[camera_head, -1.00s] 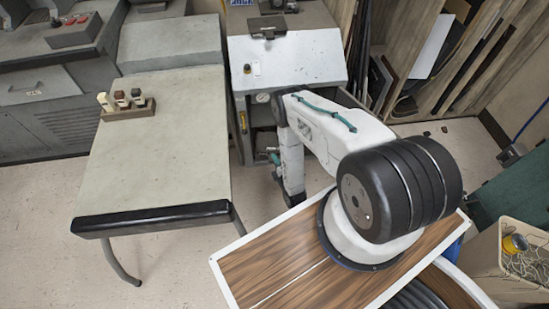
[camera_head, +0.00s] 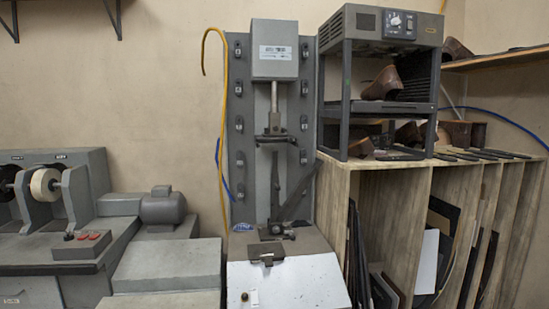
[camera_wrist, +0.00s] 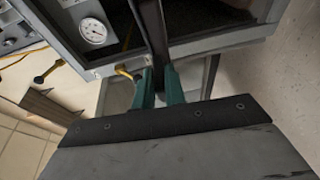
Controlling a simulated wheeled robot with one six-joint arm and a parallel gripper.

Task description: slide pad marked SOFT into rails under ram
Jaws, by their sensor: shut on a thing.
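In the wrist view, my gripper (camera_wrist: 158,88) has its two green fingers shut on a dark, narrow, bar-like thing (camera_wrist: 150,30), seen nearly edge-on, that runs up from between them. No SOFT mark or other label can be read on it, so I cannot tell whether it is the pad. In the head view, the ram (camera_head: 274,97) hangs from the upright grey press (camera_head: 274,52), its plate above the bed area. Rails under it cannot be made out. My gripper is outside the head view.
The press's sloped white front panel (camera_head: 285,283) is below. A wooden rack (camera_head: 335,180) with upright sheets stands to its right, carrying a shoe oven (camera_head: 392,22). A grinder (camera_head: 45,185) is left. The wrist view shows a gauge (camera_wrist: 92,31) beside a dark opening.

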